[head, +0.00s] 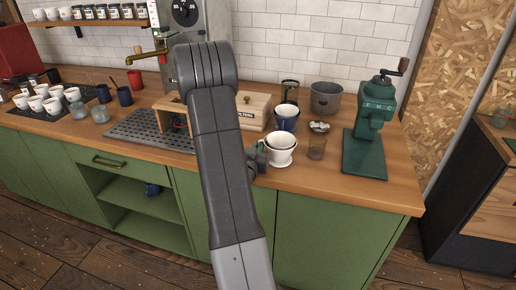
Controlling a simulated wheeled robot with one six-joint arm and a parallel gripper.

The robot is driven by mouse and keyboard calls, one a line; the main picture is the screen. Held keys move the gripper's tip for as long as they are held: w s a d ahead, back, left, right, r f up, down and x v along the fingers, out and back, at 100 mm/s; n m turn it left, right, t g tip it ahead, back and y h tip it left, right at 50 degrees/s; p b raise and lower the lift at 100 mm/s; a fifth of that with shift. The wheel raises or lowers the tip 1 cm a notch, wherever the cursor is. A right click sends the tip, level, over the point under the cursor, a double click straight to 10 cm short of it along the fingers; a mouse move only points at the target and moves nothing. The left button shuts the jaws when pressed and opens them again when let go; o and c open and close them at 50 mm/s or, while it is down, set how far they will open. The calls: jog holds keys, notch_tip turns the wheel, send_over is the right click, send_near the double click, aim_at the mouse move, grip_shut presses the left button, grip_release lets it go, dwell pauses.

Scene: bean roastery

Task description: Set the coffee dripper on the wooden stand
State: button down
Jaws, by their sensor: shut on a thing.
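The white coffee dripper (281,158) is on or just above the counter, right of my arm; I cannot tell whether it touches the wood. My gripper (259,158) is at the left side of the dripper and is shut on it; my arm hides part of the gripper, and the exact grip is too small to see. The wooden stand (170,106) is on the left behind my arm, at the back of the dark drip grate (150,130). My arm covers its right part.
A dark blue cup (286,124) stands just behind the dripper, and a small brown glass (317,149) to its right. A wooden filter box (253,112), a grey pot (326,97) and a green grinder (372,125) stand farther back or right. The front counter strip is clear.

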jog(key=shift+f+b, duration=0.2)
jog(key=shift+b, duration=0.1)
jog(key=c, duration=1.5)
grip_release()
jog(key=shift+r, duration=0.2)
